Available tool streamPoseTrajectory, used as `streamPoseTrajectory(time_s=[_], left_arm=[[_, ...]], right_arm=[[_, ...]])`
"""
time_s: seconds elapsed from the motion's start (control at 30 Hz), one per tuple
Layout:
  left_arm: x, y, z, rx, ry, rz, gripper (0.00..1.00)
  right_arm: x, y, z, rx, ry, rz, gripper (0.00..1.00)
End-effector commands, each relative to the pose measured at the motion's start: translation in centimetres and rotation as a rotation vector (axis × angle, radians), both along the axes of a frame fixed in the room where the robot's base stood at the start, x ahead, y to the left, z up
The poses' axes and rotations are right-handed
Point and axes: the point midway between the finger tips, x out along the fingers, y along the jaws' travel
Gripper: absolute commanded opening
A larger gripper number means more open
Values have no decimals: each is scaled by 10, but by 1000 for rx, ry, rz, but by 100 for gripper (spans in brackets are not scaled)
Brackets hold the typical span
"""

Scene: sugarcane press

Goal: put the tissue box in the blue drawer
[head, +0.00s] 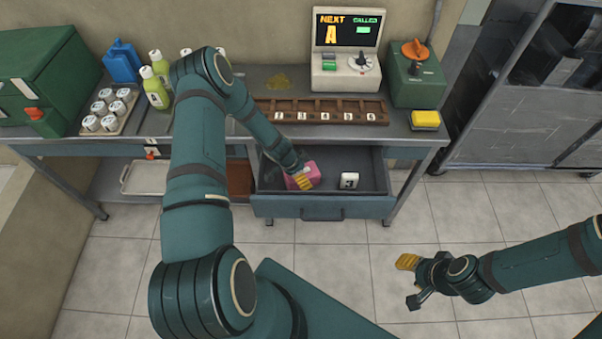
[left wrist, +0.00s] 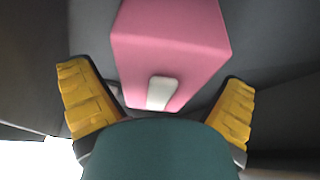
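The tissue box (head: 313,172) is pink with a white patch and lies inside the open blue drawer (head: 270,207), toward its left-middle part. It also shows in the left wrist view (left wrist: 172,45), ahead of and between the fingers. My left gripper (head: 297,180) reaches down into the drawer beside the box. Its yellow fingers (left wrist: 160,105) are spread wide, with gaps to the box, so it is open and not holding it. My right gripper (head: 408,281) is at the right, over the tiled floor, with its fingers apart and nothing between them.
A white block marked 3 (head: 349,181) sits in the drawer to the right of the box. The table above holds a numbered wooden rack (head: 318,107), a display machine (head: 346,60), a yellow sponge-like block (head: 426,118) and bottles (head: 155,90). The floor in front is clear.

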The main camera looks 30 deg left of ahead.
Motion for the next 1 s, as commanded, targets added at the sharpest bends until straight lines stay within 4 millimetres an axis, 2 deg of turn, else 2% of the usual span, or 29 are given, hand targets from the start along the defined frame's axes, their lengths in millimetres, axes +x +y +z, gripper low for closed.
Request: streamPoseTrajectory(time_s=[0.23,0.37,0.8,1.0], left_arm=[[0,0,1,0,0,0,100],[-1,2,9,1,-1,1,100],[-27,20,88,1,-1,1,100],[-35,25,109,1,-1,0,100]], right_arm=[[0,0,1,0,-1,0,47],[2,0,5,0,-4,-3,47],[4,-1,13,-2,-10,-8,47],[5,-1,15,-2,-11,-9,47]])
